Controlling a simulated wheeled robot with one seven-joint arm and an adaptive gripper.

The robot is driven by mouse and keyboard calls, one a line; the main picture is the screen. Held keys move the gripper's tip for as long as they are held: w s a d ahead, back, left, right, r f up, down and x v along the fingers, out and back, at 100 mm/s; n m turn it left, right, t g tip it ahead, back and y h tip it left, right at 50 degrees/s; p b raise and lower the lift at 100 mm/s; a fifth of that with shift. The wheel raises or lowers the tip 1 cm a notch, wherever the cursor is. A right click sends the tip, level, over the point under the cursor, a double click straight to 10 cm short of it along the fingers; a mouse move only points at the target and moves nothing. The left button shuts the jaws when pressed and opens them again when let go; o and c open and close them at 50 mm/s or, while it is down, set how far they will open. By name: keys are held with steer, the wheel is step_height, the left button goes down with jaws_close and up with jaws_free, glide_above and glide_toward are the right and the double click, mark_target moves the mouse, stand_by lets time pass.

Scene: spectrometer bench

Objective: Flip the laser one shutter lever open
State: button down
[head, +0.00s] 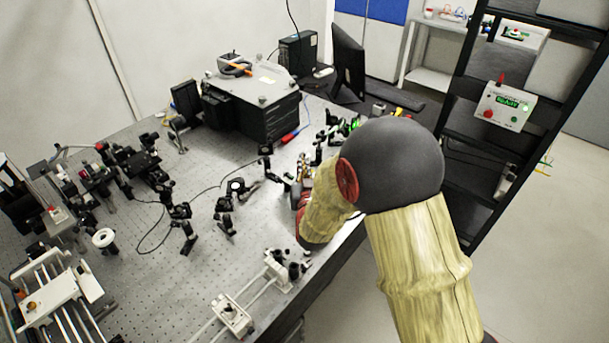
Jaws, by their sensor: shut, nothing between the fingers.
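A white control box (505,106) with a green-lit display, a red button and green buttons sits on the dark rack at the right. A small red lever-like piece (501,78) stands upright on its top. A second white box (520,35) with a red part sits on the rack above it. I cannot read a label on either box, so I cannot tell which one belongs to laser one. My arm reaches over the bench's right edge, away from the rack.
The perforated optical bench (150,275) carries several black optic mounts and a large black instrument (250,100). A white rail assembly (232,315) lies near the front edge. A monitor (348,62) stands behind. The floor (560,230) at right is clear.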

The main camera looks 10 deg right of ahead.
steer(key=shift+w+d, duration=0.1)
steer(key=shift+w, duration=0.5)
